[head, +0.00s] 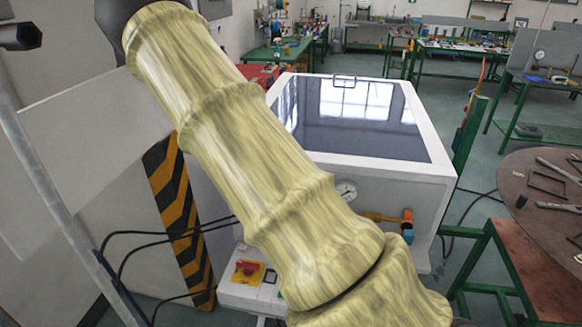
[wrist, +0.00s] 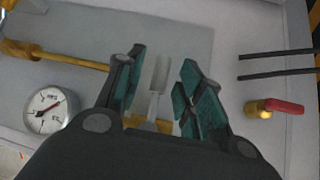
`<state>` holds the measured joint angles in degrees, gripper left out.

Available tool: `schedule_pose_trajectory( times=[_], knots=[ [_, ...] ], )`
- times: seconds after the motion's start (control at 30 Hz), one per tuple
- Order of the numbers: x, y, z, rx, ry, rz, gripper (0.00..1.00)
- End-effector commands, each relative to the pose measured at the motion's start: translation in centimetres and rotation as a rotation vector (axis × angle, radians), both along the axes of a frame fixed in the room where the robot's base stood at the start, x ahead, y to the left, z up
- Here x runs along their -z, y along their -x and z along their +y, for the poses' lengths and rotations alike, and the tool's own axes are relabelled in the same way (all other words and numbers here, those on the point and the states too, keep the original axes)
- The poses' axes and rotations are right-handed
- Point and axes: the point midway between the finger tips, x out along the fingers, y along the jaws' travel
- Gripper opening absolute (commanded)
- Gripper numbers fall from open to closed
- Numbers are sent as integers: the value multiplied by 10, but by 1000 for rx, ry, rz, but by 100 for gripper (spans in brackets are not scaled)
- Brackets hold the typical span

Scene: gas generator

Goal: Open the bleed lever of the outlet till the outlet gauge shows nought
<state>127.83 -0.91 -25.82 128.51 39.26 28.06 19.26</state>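In the wrist view my gripper (wrist: 162,57) is open, its two teal-padded fingers apart. A flat pale grey lever (wrist: 157,78) stands between them, over a brass fitting (wrist: 165,125) partly hidden by the gripper body. I see gaps on both sides of the lever. A round white gauge (wrist: 47,109) with a red needle is left of the gripper; its scale is too small to read. A second valve, with a red handle (wrist: 285,106), is at the right. I cannot tell which is the bleed lever. In the head view my arm hides the gripper; a gauge (head: 345,190) shows beside it.
A brass pipe (wrist: 70,57) runs above the gauge in the wrist view. Two black hoses (wrist: 275,62) lie above the red handle. In the head view, a red emergency button (head: 248,268) and an orange-and-blue valve (head: 407,226) are on the white cabinet (head: 440,165).

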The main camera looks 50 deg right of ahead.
Motion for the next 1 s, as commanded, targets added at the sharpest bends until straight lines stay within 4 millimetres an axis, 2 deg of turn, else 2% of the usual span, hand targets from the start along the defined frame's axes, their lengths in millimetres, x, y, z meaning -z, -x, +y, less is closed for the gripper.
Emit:
schedule_pose_trajectory(
  times=[0.2, 0.5, 0.7, 1.0],
  knots=[
    [-28, 8, 26, -1, 2, -1, 37],
    [-56, 18, 52, 0, 1, 0, 37],
    [-65, 21, 61, 1, 0, 1, 37],
    [-67, 22, 62, 1, -1, 1, 37]
  ],
)
